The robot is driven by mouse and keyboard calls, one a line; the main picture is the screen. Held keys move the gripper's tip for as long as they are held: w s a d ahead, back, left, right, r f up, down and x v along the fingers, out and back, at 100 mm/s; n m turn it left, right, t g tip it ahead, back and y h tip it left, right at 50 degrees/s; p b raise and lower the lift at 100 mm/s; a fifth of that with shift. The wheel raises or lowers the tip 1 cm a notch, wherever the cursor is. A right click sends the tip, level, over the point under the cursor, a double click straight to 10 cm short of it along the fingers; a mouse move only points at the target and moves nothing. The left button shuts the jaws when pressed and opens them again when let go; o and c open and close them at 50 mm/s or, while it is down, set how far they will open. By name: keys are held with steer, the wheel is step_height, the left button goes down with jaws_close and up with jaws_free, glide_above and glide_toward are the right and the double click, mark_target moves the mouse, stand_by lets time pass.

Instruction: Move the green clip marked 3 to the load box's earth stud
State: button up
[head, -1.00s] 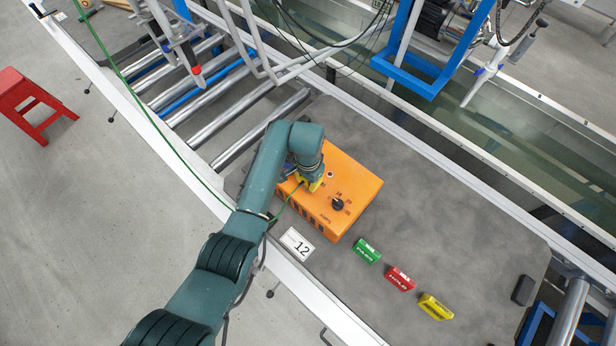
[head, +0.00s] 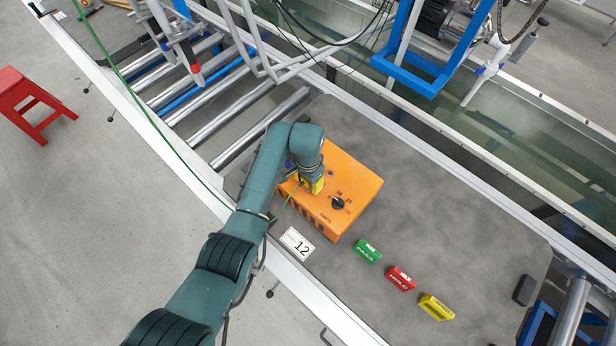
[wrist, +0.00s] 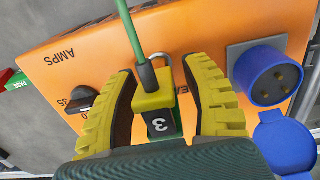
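The green clip marked 3 (wrist: 160,115) has a yellow and dark green body with a green cable running up from it in the wrist view. It sits at the orange load box (head: 352,190), beside a metal loop or stud (wrist: 160,58) with lettering starting "EA" partly hidden by a finger. The exact contact between clip and stud is hidden. My gripper (wrist: 165,95) has its yellow fingers on either side of the clip, with a gap at the right finger and lower left; it looks open around it. In the head view my gripper (head: 311,184) is low over the box's left part.
A blue socket (wrist: 268,76) with an open lid is close right of my fingers. A black knob (wrist: 80,100) is left. Green (head: 368,251), red (head: 401,278) and yellow (head: 436,307) blocks lie on the grey bench. The green cable (head: 160,125) trails to the upper left.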

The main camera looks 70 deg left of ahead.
step_height(320, 180, up, 12)
stand_by(0.5)
stand_by(0.4)
